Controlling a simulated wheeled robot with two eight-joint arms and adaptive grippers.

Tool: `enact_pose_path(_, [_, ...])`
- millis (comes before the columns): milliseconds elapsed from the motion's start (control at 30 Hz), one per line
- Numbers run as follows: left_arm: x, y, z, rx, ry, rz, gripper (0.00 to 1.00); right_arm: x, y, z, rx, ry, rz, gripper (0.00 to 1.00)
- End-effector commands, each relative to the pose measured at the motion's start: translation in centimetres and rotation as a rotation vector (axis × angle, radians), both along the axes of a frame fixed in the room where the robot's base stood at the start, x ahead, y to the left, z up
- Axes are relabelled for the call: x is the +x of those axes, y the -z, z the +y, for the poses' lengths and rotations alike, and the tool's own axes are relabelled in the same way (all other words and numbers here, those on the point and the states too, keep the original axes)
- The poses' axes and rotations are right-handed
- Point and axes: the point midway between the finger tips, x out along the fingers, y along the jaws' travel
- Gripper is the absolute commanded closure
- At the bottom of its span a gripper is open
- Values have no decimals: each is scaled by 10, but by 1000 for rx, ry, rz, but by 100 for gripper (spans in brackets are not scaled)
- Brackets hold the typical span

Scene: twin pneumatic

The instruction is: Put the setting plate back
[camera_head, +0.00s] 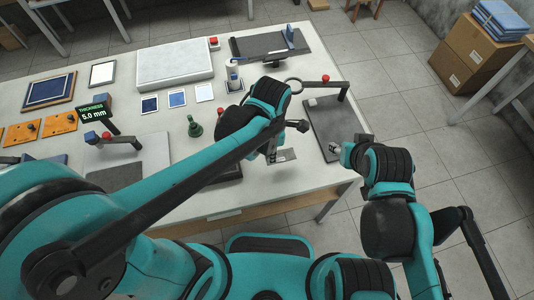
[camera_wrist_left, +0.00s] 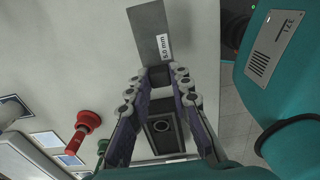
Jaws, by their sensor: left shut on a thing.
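The setting plate (camera_head: 284,156) is a flat grey plate with a white label. It also shows in the left wrist view (camera_wrist_left: 148,30), where the label seems to read 5.0 mm. My left gripper (camera_head: 271,152) is shut on one end of it; in the left wrist view its fingertips (camera_wrist_left: 160,78) close at the plate's near end. The plate appears to be held over the front right of the table; its exact height is unclear. My right gripper (camera_head: 337,149) is near the table's right edge; its fingers are too small to read.
A sign (camera_head: 93,107) reads thickness 5.0 mm. A grey base (camera_head: 321,118) with a red-knobbed arm stands at the right, and a similar station (camera_head: 120,140) at the left. A green knobbed piece (camera_head: 195,129) stands mid-table. A dark tray (camera_head: 228,174) is partly hidden by my left arm.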

Motion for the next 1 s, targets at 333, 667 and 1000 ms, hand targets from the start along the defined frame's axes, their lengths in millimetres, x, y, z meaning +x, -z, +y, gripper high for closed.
enact_pose_path(333, [29,25,13,0,1,0,100,0,13,0,0,0,0,57])
enact_pose_path(667, [29,60,13,0,1,0,100,0,28,0,0,0,0,57])
enact_pose_path(1000, [29,63,13,0,1,0,75,0,31,0,0,0,0,57])
